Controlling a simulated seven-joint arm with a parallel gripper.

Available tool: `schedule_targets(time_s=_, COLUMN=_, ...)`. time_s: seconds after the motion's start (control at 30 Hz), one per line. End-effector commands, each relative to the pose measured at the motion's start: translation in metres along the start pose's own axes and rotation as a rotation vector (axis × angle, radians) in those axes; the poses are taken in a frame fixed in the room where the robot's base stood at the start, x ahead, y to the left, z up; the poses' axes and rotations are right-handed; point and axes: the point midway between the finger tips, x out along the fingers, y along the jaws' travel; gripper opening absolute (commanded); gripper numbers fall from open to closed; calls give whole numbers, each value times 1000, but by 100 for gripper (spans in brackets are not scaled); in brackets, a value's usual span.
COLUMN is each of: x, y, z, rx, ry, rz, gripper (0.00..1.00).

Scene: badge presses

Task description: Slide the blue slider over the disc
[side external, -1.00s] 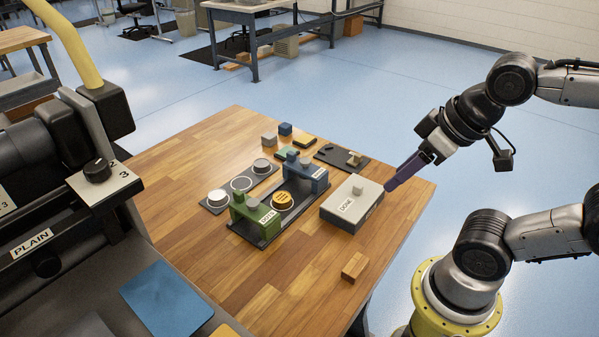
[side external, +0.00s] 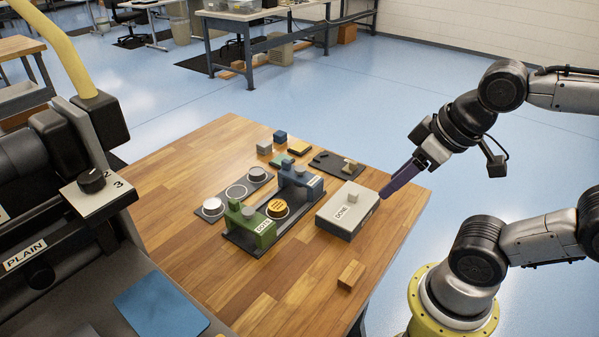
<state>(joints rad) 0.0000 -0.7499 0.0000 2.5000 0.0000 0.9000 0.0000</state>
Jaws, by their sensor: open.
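The blue slider (side external: 300,178) is a block with a raised grip at the far end of a dark track (side external: 238,239). The green slider (side external: 252,225) is at the track's near end and has a label on it. An orange disc (side external: 278,208) with dark marks lies on the track between the two sliders, uncovered by either. My gripper (side external: 384,195) has purple fingers and is open. Its tips are beside the right side of the grey DONE box, to the right of the track and apart from the blue slider. I cannot tell whether they touch the box.
The DONE box (side external: 338,224) with a top button stands between my gripper and the track. A plate with round pieces (side external: 224,200) lies left of the track. Small blocks and a dark board (side external: 325,161) lie behind. A wooden block (side external: 351,275) sits in front.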

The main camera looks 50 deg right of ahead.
Motion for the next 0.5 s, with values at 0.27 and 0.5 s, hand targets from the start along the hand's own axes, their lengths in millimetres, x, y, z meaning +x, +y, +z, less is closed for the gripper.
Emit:
schedule_targets(time_s=0.27, x=-13, y=0, z=-4, rx=-25, ry=-16, rz=0, gripper=50)
schedule_targets(time_s=0.5, x=-46, y=3, z=-72, rx=-56, ry=-69, rz=4, gripper=50)
